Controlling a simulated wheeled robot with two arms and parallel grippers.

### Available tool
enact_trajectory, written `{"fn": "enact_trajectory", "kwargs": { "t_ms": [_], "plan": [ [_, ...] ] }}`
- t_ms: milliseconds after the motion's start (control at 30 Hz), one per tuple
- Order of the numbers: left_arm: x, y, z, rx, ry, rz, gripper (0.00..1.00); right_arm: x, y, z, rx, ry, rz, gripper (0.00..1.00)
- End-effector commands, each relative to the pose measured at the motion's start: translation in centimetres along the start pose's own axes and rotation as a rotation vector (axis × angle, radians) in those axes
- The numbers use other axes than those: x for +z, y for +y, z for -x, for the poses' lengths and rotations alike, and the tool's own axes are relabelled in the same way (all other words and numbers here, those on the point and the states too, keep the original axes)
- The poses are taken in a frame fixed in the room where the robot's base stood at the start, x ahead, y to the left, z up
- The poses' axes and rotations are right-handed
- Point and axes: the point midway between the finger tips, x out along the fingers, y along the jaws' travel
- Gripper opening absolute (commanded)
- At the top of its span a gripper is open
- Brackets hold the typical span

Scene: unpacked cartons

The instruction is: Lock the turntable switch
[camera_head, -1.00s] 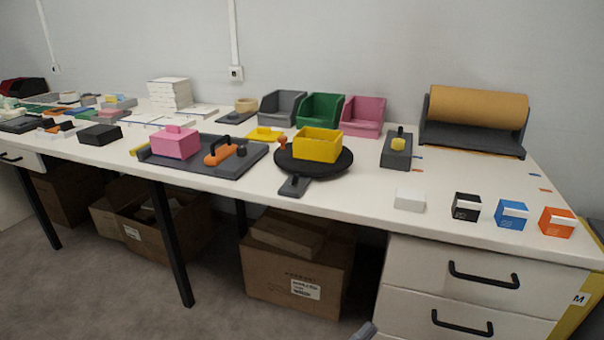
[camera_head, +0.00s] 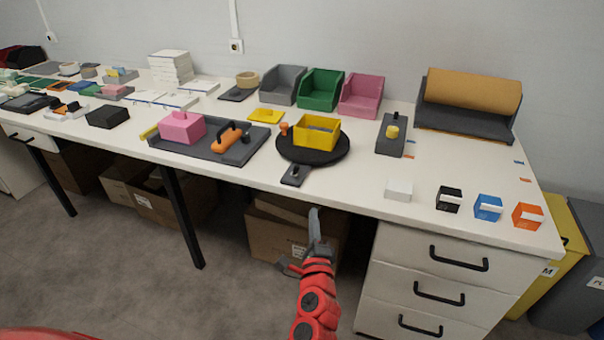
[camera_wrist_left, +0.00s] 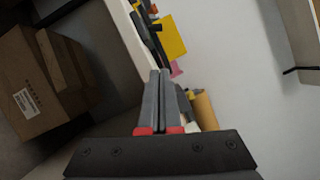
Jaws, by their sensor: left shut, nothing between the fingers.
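The black round turntable (camera_head: 286,152) stands near the front edge of the table with an open yellow box (camera_head: 316,134) on it. A small dark switch plate (camera_head: 294,175) with a raised black part lies at the turntable's front, by the table edge. I cannot tell the switch's setting. My left gripper (camera_head: 314,211) is in front of the table edge, below and right of the switch plate, apart from it. Its fingers (camera_wrist_left: 159,74) are together and empty in the left wrist view, where the yellow box (camera_wrist_left: 171,38) shows beyond them. My right gripper is out of view.
A grey tray (camera_head: 235,155) with a pink box (camera_head: 182,128) and an orange handle lies left of the turntable. A white block (camera_head: 399,191) sits near the front edge. Drawers (camera_head: 440,262) are below.

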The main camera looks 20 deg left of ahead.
Motion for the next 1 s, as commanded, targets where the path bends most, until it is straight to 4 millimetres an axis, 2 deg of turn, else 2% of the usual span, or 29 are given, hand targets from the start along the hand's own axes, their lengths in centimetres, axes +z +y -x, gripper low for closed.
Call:
{"fn": "enact_trajectory", "kwargs": {
  "t_ms": [367, 567, 867, 1000],
  "plan": [
    [-0.1, 0.0, -0.6, -0.003, 0.002, 0.003, 0.0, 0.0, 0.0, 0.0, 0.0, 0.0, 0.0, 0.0],
    [0.0, 0.0, -3.7, 0.0, -0.001, 0.001, 0.0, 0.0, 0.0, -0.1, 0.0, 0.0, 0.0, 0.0],
    [-0.1, 0.0, -10.1, -0.002, 0.002, 0.002, 0.0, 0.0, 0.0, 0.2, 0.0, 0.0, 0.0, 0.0],
    [1.6, -0.3, -11.7, -0.003, 0.0, 0.004, 0.0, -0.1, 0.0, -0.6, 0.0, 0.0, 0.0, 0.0]
  ]
}}
